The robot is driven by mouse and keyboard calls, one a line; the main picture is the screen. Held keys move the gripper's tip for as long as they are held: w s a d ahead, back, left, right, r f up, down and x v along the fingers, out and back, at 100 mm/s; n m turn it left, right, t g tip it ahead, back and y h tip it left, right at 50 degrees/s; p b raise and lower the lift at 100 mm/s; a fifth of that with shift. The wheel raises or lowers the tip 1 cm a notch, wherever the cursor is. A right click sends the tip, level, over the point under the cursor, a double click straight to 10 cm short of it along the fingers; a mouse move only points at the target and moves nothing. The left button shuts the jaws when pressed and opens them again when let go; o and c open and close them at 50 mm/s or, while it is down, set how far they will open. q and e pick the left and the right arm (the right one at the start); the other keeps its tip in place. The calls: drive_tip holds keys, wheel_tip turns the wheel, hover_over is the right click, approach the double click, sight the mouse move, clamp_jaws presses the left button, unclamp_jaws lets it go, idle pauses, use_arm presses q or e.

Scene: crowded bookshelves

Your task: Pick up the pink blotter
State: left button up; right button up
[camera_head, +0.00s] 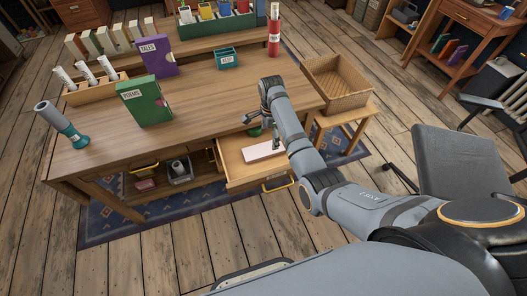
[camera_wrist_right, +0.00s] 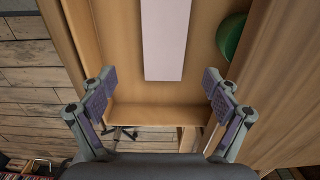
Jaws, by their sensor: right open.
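The pink blotter (camera_head: 264,151) is a pale pink flat block lying in the open desk drawer (camera_head: 239,174). In the right wrist view the blotter (camera_wrist_right: 165,38) runs from the top edge down to the middle, between my fingers' lines. My right gripper (camera_head: 262,122) hangs over the drawer, partly hidden by its own arm. In the right wrist view my right gripper (camera_wrist_right: 158,95) is open and empty, with its fingers wide on either side of the blotter's near end. My left gripper is not in view.
A green round object (camera_wrist_right: 231,37) lies beside the blotter in the drawer. The desk top (camera_head: 205,100) overhangs behind, bearing a green POEMS box (camera_head: 145,101) and a purple TALES box (camera_head: 157,57). A wicker basket (camera_head: 337,82) stands right; a grey chair (camera_head: 455,160) is further right.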

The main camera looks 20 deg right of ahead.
sight(268, 148)
wheel_tip(268, 148, down, 3)
drive_tip(key=shift+r, duration=0.2)
drive_tip(key=f, duration=0.1)
drive_tip(key=f+b, duration=0.1)
drive_tip(key=f, duration=0.2)
drive_tip(key=shift+w+a+f+b, duration=0.25)
drive_tip(key=shift+w+b, duration=0.05)
drive_tip(key=shift+b, duration=0.1)
drive_tip(key=shift+f, duration=0.3)
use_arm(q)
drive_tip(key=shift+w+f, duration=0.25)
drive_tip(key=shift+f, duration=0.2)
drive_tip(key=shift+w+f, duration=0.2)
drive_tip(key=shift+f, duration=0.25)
use_arm(e)
drive_tip(key=c, duration=1.3)
